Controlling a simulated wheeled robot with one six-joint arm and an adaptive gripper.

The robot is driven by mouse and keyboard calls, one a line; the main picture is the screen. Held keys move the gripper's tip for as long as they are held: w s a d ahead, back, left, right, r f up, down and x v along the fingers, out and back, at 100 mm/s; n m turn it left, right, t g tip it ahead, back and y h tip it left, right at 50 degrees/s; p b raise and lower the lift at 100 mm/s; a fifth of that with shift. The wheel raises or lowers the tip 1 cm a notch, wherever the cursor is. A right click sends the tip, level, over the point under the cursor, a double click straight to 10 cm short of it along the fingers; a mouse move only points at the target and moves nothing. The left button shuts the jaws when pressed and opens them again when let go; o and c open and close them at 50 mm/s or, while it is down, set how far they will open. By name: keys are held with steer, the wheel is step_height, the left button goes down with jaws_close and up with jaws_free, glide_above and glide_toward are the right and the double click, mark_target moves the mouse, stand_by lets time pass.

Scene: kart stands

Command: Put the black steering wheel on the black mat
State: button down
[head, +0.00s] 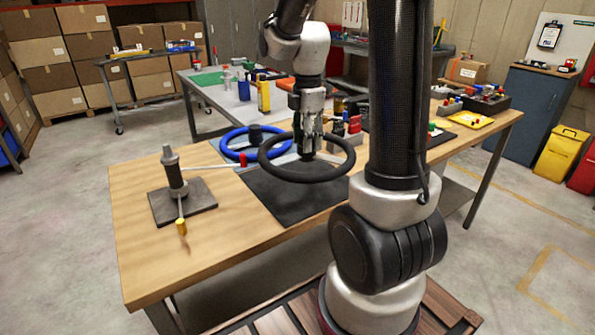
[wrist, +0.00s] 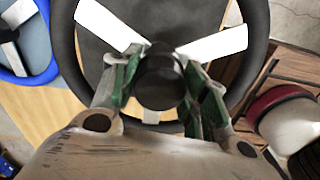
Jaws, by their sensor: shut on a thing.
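The black steering wheel (head: 345,168) lies nearly flat over the rear part of the black mat (head: 290,208) in the head view. My gripper (head: 307,150) comes down from above and is shut on its central hub. In the wrist view, the fingers (wrist: 160,75) close on both sides of the dark round hub, with pale spokes and the black rim (wrist: 259,50) around them. A dark surface shows through the upper part of the wheel. I cannot tell how large the gap is between wheel and mat.
A blue steering wheel (head: 226,147) lies just behind and left. A post (head: 174,172) with yellow-tipped and red-tipped rods stands on a dark plate (head: 204,199) at the left of the wooden table (head: 135,235). Bottles (head: 263,95) and trays (head: 470,121) are farther back.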

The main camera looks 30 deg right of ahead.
step_height(320, 180, down, 10)
steer(key=shift+r, duration=0.25)
steer(key=shift+f, duration=0.15)
steer(key=c, duration=0.8)
jaws_free()
steer(key=shift+o, duration=0.2)
step_height(320, 180, up, 12)
steer(key=shift+f, duration=0.1)
steer(key=shift+s+a+r+m, duration=0.2)
steer(key=shift+s+r+m, duration=0.15)
steer(key=shift+r, duration=0.2)
steer(key=shift+s+a+r+m, duration=0.15)
steer(key=shift+s+r+m, duration=0.2)
steer(key=shift+r, duration=0.15)
steer(key=s+a+r+m+t, duration=0.2)
steer(key=s+r+m, duration=0.1)
steer(key=s+m, duration=0.4)
steer(key=s+a+r+m+t, duration=0.2)
steer(key=s+m, duration=0.6)
steer(key=s, duration=0.1)
steer(key=shift+a+r, duration=0.25)
steer(key=shift+r, duration=0.15)
